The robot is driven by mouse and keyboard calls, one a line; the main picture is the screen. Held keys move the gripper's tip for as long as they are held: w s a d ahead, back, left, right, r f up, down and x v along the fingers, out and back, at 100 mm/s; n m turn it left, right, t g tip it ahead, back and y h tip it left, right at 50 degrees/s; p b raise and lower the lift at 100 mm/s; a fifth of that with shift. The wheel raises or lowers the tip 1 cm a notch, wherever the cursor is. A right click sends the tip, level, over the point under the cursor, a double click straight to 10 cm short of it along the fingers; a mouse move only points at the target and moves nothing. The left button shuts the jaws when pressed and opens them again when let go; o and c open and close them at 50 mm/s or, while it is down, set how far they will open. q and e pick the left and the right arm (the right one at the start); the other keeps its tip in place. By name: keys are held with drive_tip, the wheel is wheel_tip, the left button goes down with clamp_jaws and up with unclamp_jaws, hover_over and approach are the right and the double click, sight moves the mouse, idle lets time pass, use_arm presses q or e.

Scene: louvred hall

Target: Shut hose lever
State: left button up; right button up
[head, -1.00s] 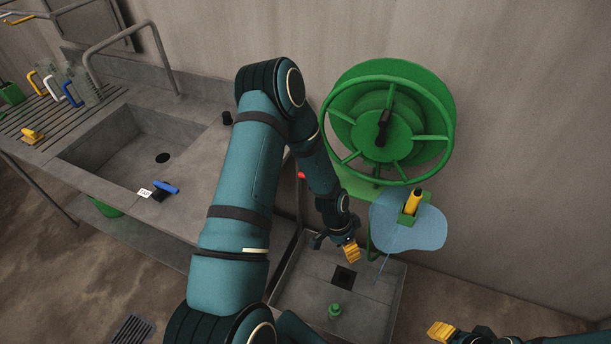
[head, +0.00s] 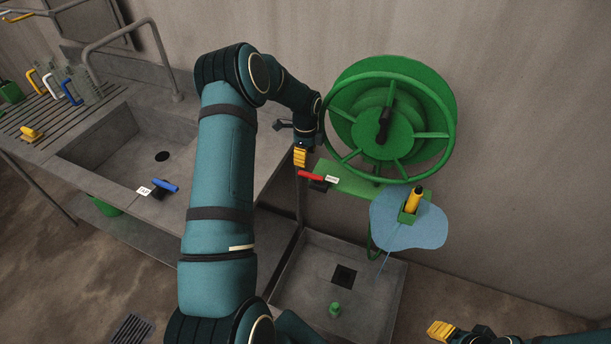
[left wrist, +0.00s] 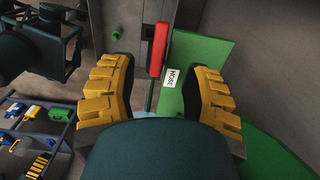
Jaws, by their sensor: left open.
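The red hose lever (head: 311,176) sits on a green plate (head: 345,180) below the hose reel, beside a small white label. In the left wrist view the red lever (left wrist: 158,48) lies lengthwise between and beyond the fingers, and the label (left wrist: 173,77) reads HOSE. My left gripper (head: 300,157) is open, just above the lever's left end in the head view. Its two yellow-padded fingers (left wrist: 160,72) are spread wide with nothing between the pads. My right gripper (head: 441,330) shows only partly at the bottom edge; its opening cannot be made out.
The green hose reel (head: 382,120) is close right of my left gripper. A yellow nozzle (head: 414,198) sits in a green holder before a light-blue patch (head: 420,232). A blue lever (head: 166,186) is by the sink (head: 120,150).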

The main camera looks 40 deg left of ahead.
sight(305, 173)
use_arm(q)
wheel_tip(305, 173, down, 7)
drive_tip(key=b, duration=0.3)
drive_tip(key=shift+f, duration=0.15)
drive_tip(key=shift+f+b, duration=0.8)
clamp_jaws()
